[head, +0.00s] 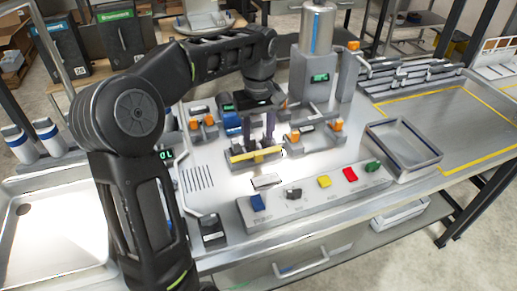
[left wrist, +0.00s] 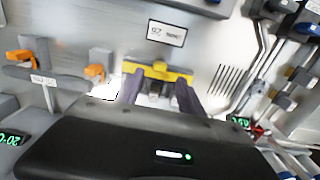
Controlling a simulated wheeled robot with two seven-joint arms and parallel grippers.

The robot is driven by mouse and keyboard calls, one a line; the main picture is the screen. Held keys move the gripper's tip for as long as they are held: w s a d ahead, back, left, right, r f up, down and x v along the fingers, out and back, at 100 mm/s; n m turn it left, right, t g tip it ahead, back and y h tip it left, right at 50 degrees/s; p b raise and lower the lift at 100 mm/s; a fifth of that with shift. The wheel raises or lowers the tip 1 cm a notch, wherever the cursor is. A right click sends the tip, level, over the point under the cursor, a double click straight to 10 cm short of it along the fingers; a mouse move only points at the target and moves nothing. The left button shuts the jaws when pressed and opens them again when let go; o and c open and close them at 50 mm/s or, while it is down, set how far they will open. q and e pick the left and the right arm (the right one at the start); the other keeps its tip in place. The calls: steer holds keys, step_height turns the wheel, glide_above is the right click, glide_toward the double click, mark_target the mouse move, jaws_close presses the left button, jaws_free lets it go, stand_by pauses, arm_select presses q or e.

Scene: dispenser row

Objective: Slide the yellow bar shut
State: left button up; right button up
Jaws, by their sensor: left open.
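The yellow bar (head: 253,155) lies across a small grey fixture on the light panel, in the middle of the head view. In the left wrist view the yellow bar (left wrist: 158,72) spans just beyond my fingertips, with a small raised yellow part at its middle. My left gripper (head: 258,140) points down at the bar from its far side, fingers apart. In the left wrist view its two dark fingers (left wrist: 159,90) reach towards the bar, with a grey part showing between them. Whether they touch the bar I cannot tell. My right gripper is in neither view.
Orange-ended fixtures (head: 316,132) stand right of the bar, and a silver cylinder dispenser (head: 317,30) behind. A strip of coloured buttons (head: 323,182) runs along the front. A grey tray (head: 403,150) sits at the right. A small label plate (left wrist: 167,32) shows beyond the bar.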

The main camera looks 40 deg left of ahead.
mark_target(258, 153)
arm_select(q)
step_height(258, 153, down, 6)
steer(key=shift+r+p, duration=0.1)
steer(key=shift+p, duration=0.25)
steer(key=shift+c, duration=0.4)
jaws_close()
stand_by(0.9)
